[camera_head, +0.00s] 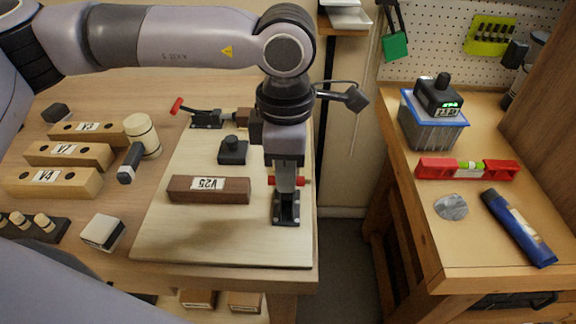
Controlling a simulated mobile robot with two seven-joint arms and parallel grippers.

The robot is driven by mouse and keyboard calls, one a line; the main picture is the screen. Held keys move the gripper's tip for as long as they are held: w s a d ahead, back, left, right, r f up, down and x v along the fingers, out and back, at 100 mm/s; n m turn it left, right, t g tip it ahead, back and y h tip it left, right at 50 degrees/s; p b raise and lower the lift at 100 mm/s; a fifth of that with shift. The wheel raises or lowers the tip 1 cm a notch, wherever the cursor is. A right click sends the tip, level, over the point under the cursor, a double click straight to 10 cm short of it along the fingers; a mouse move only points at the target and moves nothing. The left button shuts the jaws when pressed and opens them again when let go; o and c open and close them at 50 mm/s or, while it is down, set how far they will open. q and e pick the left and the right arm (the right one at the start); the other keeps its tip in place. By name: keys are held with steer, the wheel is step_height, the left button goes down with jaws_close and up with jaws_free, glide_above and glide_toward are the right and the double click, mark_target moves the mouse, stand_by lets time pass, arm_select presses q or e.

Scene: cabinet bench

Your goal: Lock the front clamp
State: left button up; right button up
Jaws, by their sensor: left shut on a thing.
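The front clamp (286,211) stands at the right edge of the pale board, its dark base with bolt holes showing below my gripper. Its red handle (301,181) shows beside the fingers. My left gripper (285,178) reaches down from above and is shut on the handle, hiding much of the clamp. A brown block marked V25 (180,190) lies on the board just left of the clamp; any contact is hard to see. A second clamp (206,121) at the back of the board has its red handle raised to the left. My right gripper is out of view.
The pale board (215,245) lies on the left bench. A black knobbed block (232,151) stands behind the V25 block. A mallet (142,137), labelled wooden blocks (52,182) and a white block (102,232) lie left. A floor gap separates the right bench.

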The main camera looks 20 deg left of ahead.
arm_select(q)
steer(key=shift+s+f, duration=0.15)
steer(key=shift+s, duration=0.1)
steer(key=shift+d+f, duration=0.1)
steer(key=shift+s+f+b, duration=0.3)
steer(key=shift+s+b, duration=0.05)
steer(key=shift+b, duration=0.25)
steer(key=shift+s+d+f, duration=0.1)
steer(key=shift+s, duration=0.05)
